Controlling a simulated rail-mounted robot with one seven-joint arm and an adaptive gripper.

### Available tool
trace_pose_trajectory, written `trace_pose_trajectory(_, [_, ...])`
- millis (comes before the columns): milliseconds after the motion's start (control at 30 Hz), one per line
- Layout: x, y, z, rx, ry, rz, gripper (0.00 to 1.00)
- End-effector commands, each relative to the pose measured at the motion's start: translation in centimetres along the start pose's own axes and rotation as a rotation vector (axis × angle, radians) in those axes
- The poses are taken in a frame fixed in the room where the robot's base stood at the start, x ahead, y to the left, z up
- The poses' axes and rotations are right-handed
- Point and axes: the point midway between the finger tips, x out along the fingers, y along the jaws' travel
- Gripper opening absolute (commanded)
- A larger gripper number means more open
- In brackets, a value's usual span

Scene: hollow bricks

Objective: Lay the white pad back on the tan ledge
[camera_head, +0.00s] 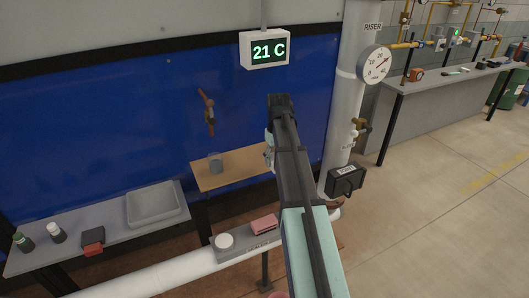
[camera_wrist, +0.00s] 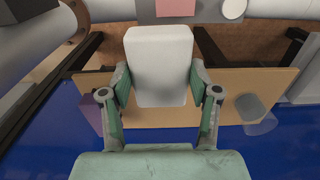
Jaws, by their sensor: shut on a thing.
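My gripper (camera_wrist: 160,78) is shut on the white pad (camera_wrist: 160,50), a rounded pale block held between its two green fingers in the wrist view. The tan ledge (camera_wrist: 274,84) spreads behind the pad and on both sides of it there; I cannot tell the gap between them. In the head view the tan ledge (camera_head: 232,176) is fixed by the blue wall, and my gripper (camera_head: 270,150) is at its right end. The pad is hidden behind my arm in that view.
A clear cup (camera_head: 215,162) stands on the ledge's left part; it also shows in the wrist view (camera_wrist: 256,112). A grey shelf below holds a white disc (camera_head: 224,241) and a pink block (camera_head: 264,224). A black box (camera_head: 345,181) and white riser pipe (camera_head: 345,100) are to the right.

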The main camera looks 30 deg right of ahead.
Motion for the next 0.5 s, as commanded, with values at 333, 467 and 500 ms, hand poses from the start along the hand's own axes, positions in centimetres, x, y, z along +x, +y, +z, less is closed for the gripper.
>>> trace_pose_trajectory(333, [-0.3,0.2,-9.1,0.0,-0.002,-0.001,0.34])
trace_pose_trajectory(467, [-0.3,0.1,-12.0,0.0,-0.001,0.0,0.34])
trace_pose_trajectory(500, [-0.3,0.1,-12.8,-0.001,-0.001,0.0,0.34])
